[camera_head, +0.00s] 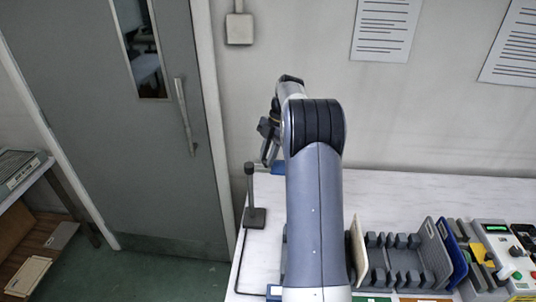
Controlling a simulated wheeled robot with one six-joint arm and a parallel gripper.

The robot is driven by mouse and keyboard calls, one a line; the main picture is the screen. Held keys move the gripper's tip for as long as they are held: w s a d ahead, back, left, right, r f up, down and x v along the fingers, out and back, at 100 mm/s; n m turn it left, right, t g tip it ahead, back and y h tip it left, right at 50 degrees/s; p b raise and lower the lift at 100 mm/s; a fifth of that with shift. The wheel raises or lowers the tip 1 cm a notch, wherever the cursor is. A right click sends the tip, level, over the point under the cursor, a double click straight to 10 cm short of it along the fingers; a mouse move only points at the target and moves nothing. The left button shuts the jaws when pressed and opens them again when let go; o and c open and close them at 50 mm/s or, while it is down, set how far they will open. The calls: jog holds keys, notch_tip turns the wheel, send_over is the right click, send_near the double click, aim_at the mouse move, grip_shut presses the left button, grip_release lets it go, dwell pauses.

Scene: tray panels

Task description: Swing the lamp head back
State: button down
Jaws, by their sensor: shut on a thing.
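The lamp is a small dark stand at the left end of the white table, with a block base (256,217) and an upright post (250,188). A short blue piece, which looks like the lamp head (278,168), reaches right from the top of the post and passes behind my arm. My gripper (266,156) points down just above the post top, at the blue piece, and is shut on it. My arm hides the right end of the blue piece, and the fingertips are small and partly hidden.
A grey slotted rack (405,262) with upright panels stands right of my arm, with a control box (505,250) beyond it. A thin dark line (239,265) runs along the table's left edge. The table (400,190) is clear at the back. A grey door (110,110) stands left.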

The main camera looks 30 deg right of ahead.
jog(key=c, duration=1.3)
grip_release()
jog(key=v, duration=1.1)
jog(key=shift+f+p, duration=0.1)
jog(key=shift+p, duration=0.3)
jog(key=b+x, duration=0.1)
jog(key=x, duration=1)
jog(key=shift+r, duration=0.2)
